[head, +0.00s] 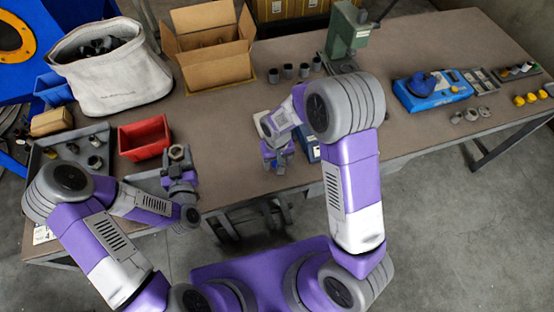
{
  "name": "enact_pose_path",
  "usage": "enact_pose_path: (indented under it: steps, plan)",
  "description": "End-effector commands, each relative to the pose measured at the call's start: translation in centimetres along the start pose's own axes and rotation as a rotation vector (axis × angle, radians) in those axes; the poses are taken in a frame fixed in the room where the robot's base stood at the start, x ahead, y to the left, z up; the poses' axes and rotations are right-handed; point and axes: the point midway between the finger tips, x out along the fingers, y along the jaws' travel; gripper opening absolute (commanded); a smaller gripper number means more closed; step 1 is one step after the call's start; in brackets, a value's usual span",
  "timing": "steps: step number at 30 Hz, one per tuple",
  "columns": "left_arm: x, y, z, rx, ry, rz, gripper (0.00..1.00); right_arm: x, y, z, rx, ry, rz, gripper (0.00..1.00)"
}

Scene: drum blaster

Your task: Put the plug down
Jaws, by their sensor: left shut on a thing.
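The plug (177,152) is a small grey-brown round piece with a ring-like top. It shows at the tip of my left gripper (179,165), which is shut on it near the table's front edge, just right of the red bin. The fingers hide its lower part, so I cannot tell whether it touches the table. My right gripper (277,158) is over the front middle of the table. Its fingers are small and partly hidden by my own arm, and I cannot tell whether they are open.
A red bin (144,138) stands left of my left gripper, beside a grey tray (45,160) with small parts. A white sack (115,75), open cardboard box (212,68), several dark cylinders (288,71) and green press (345,35) stand behind. A blue device (432,90) is at right.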

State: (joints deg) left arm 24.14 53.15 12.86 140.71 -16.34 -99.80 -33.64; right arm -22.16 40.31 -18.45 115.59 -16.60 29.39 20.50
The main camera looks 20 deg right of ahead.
Motion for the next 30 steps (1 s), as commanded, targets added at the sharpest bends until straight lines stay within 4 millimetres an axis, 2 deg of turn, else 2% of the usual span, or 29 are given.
enact_pose_path:
  steps: [5,8,21,25,30]
  plan:
    - [0.0,0.0,-0.2,0.0,0.002,0.0,0.0,-0.2,0.0,0.0,0.0,0.0,0.0,0.64]
    - [0.0,0.0,-0.6,0.0,0.002,0.0,0.0,-1.0,0.0,-0.1,0.0,0.003,-0.001,0.64]
    - [0.0,0.0,-2.9,0.0,0.002,0.0,0.0,-10.0,0.0,-0.1,0.0,0.003,-0.001,0.64]
    - [0.0,0.0,-3.2,0.0,0.002,0.0,0.0,-11.6,0.0,-0.1,0.0,0.003,-0.001,0.64]
    - [0.0,0.0,-3.3,0.0,0.002,0.0,0.0,-12.4,0.0,0.0,0.0,0.0,0.0,0.64]
